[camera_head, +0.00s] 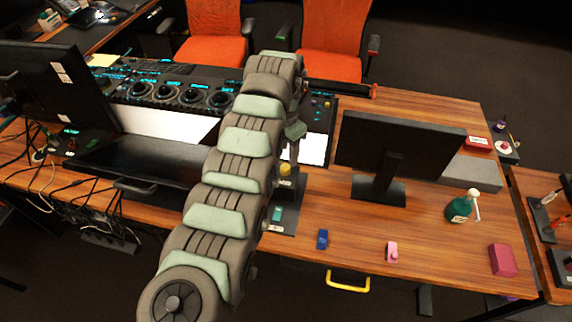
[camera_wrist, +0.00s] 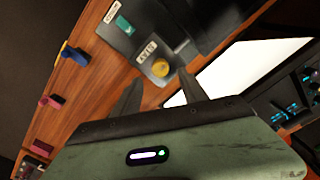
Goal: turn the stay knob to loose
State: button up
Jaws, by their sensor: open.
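The stay knob (camera_wrist: 160,68) is a yellow round knob on a dark panel (camera_wrist: 118,42), beside a white label (camera_wrist: 146,51) that seems to read STAY. It also shows in the head view (camera_head: 285,169), just right of my arm. My gripper (camera_wrist: 160,76) is open and empty. In the wrist view its two fingers point toward the knob, which appears between the fingertips; the fingers look short of it, and I see no contact. I cannot read the knob's setting. In the head view the fingers are hard to make out beside my arm.
A teal control (camera_head: 277,213) sits on the same panel, nearer the desk's front edge. A monitor (camera_head: 400,145) stands to the right. A blue object (camera_head: 322,239), a pink object (camera_head: 391,252) and a green bottle (camera_head: 460,207) stand on the wooden desk with clear room between.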

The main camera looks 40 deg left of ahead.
aim_at(285, 167)
notch_tip(285, 167, down, 6)
jog(key=shift+r+b, duration=0.1)
jog(key=shift+b, duration=0.3)
jog(key=shift+c, duration=0.4)
grip_shut()
